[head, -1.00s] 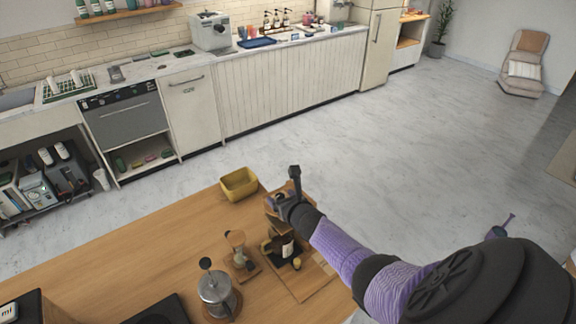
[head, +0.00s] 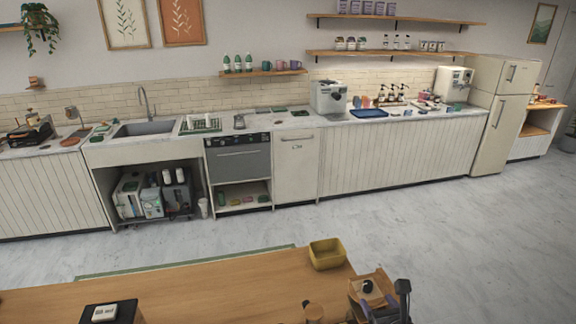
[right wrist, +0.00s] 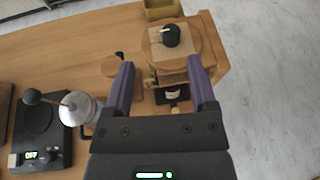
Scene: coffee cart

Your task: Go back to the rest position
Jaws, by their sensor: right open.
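My right gripper (right wrist: 162,88) is open and empty in the right wrist view, its two purple fingers pointing over the wooden table (right wrist: 60,55). In the head view it shows only in part at the bottom right (head: 392,304). Beyond and between its fingers, apart from them as far as I can tell, stands a wooden coffee item with a dark round knob (right wrist: 171,36). The same item shows in the head view (head: 368,287). My left gripper is not in view.
A yellow bin (head: 327,254) stands on the table's far edge. A long counter (head: 400,155) runs along the wall. The floor (head: 450,225) between is clear.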

